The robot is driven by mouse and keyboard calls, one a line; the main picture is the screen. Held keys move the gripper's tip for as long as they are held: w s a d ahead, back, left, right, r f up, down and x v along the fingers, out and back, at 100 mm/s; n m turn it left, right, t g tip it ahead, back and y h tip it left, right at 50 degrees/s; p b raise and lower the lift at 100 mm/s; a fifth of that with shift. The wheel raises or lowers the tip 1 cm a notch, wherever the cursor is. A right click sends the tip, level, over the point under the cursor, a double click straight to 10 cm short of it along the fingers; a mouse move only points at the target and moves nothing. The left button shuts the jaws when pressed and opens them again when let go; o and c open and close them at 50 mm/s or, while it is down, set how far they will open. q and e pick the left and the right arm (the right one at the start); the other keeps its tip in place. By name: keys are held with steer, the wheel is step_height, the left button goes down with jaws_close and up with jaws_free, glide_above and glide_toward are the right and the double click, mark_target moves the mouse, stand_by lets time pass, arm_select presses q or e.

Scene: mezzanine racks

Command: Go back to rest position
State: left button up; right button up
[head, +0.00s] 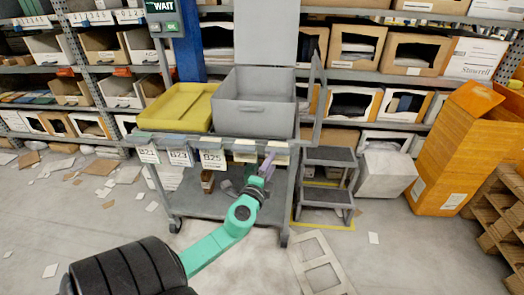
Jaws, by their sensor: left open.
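My left arm comes in from the lower left, and its gripper (264,167) is in front of the grey cart (222,193), near the cart's upper edge. The gripper is open; its fingers look small and purple-grey, and I see nothing held between them. My right gripper is not in the head view.
The cart carries a yellow tray (177,107) and a grey bin (252,117). A grey step stool (328,183) stands to its right. A tall orange box (465,146) and wooden pallets (497,213) are at the right. Paper scraps litter the floor. Racks of boxes fill the back.

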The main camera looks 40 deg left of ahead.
arm_select(q)
steer(key=b+v, duration=0.2)
steer(key=v, duration=0.7)
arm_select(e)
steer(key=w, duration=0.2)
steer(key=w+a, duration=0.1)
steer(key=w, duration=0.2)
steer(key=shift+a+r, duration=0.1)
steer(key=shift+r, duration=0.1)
